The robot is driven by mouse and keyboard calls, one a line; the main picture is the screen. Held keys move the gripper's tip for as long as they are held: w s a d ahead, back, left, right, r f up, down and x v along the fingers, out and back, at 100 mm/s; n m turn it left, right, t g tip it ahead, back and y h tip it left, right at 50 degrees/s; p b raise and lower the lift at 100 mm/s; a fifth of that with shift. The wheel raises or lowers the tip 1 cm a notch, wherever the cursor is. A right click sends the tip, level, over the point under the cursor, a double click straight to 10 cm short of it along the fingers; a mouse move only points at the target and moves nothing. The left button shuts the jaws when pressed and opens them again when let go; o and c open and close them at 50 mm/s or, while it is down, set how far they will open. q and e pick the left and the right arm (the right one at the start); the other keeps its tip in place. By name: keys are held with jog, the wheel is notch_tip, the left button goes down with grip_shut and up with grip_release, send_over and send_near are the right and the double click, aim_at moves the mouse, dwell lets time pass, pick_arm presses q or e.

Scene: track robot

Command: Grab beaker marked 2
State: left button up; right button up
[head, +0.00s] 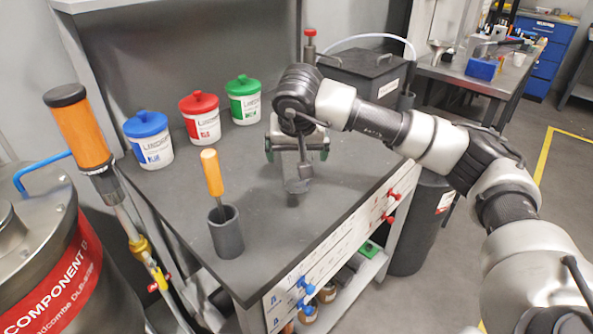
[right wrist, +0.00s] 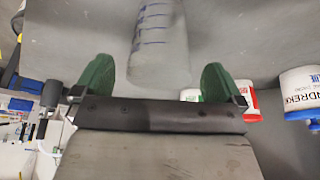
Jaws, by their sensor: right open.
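My right gripper (head: 297,154) reaches over the grey worktop from the right, with its green fingers apart. In the right wrist view the gripper (right wrist: 154,82) is open, and a clear beaker (right wrist: 160,45) with blue graduation lines stands in front of and between its two green fingers. The fingers look apart from the beaker's sides. No number can be read on the part of the beaker that shows. In the head view the beaker is not clearly seen; the gripper and wrist cover that spot. My left gripper is not in view.
Blue (head: 149,144), red (head: 202,120) and green (head: 244,101) lidded tubs line the worktop's (head: 185,205) back left. A grey cup (head: 226,236) with an orange-handled tool stands at front left. A black box (head: 370,73) is behind. The worktop between cup and gripper is clear.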

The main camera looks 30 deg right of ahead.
jog(key=x, duration=0.3)
jog(key=shift+f, duration=0.15)
jog(key=shift+s, duration=0.1)
jog(key=shift+c, duration=0.3)
jog(key=c, duration=0.9)
jog(key=shift+c, duration=0.2)
